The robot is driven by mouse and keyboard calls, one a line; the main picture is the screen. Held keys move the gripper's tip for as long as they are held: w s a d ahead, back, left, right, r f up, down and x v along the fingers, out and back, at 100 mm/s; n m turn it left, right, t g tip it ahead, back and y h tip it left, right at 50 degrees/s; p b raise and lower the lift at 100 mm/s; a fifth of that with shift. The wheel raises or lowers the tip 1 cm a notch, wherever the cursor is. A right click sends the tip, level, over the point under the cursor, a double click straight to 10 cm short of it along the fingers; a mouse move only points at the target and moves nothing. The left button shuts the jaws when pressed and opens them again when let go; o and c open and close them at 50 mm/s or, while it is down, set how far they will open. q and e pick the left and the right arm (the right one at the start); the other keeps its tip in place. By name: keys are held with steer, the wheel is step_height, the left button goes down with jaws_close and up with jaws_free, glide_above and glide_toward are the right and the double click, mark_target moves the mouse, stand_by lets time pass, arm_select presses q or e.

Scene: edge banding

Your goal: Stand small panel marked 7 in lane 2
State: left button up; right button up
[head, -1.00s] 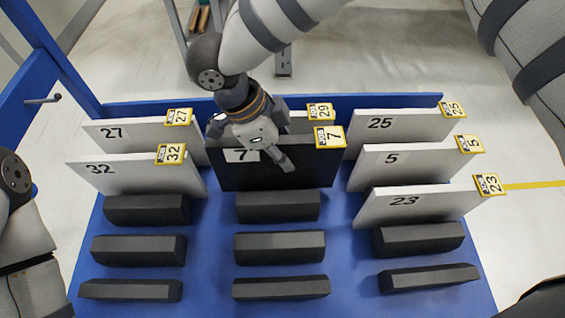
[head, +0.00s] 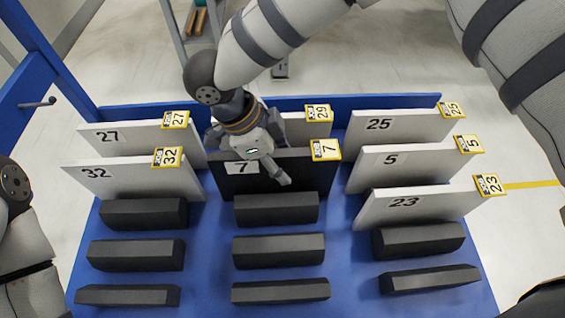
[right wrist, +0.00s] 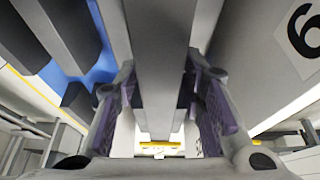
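The panel marked 7 (head: 240,184) is dark, with a white number label and a yellow-edged 7 tag (head: 324,150) at its top right corner. It stands upright in the middle column, in front of panel 29 and behind the dark blocks. My right gripper (head: 281,179) is on its top edge, fingers on either side. My left gripper is not in view.
White panels 27 (head: 135,140) and 32 (head: 125,178) stand left; 25 (head: 405,130), 5 (head: 415,165) and 23 (head: 420,206) stand right. Panel 29 (head: 300,127) is close behind. Several dark blocks (head: 278,249) line the blue base (head: 205,275) in front.

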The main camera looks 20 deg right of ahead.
steer(key=v, duration=1)
steer(key=shift+a+r+p, duration=0.15)
steer(key=shift+r+p, duration=0.15)
steer(key=shift+r, duration=0.1)
